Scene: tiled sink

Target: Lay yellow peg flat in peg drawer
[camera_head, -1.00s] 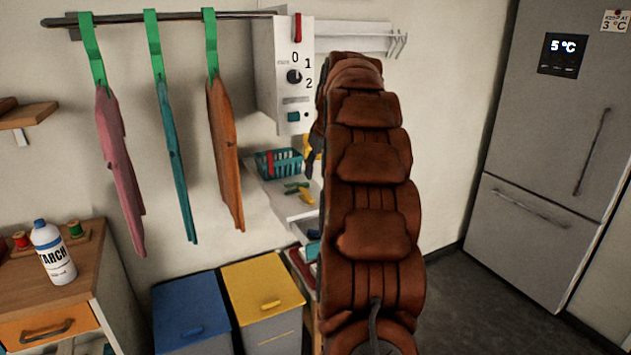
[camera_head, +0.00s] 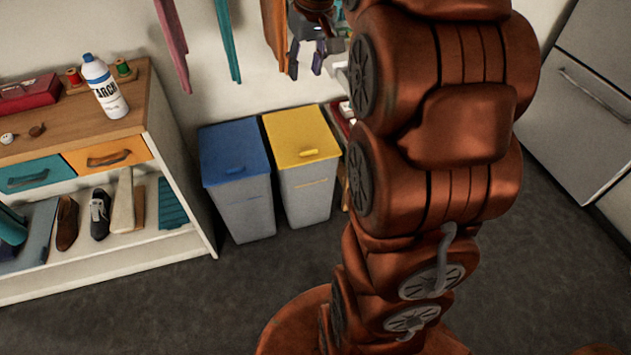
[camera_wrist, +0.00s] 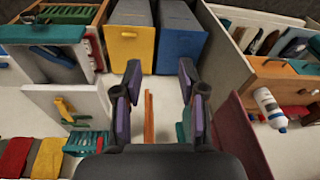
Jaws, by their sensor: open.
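My gripper (camera_head: 306,58) is at the top of the head view, in front of the hanging boards. In the wrist view my gripper (camera_wrist: 160,78) has its two purple-padded fingers wide apart, with nothing held between them. A small yellow piece, seemingly the yellow peg (camera_wrist: 61,108), lies on a white shelf (camera_wrist: 38,97) left of the gripper, with green pieces beside it. The peg is too small to make out clearly, and is not seen in the head view. An orange drawer (camera_head: 108,155) and a teal drawer (camera_head: 35,175) are shut; I cannot tell which drawer is for pegs.
A blue-lidded bin (camera_head: 233,150) and a yellow-lidded bin (camera_head: 301,135) stand by the wall. A starch bottle (camera_head: 104,88) stands on the wooden cabinet. A teal basket (camera_wrist: 88,143) is beside the pegs. Boards hang close to my gripper. The floor in front is clear.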

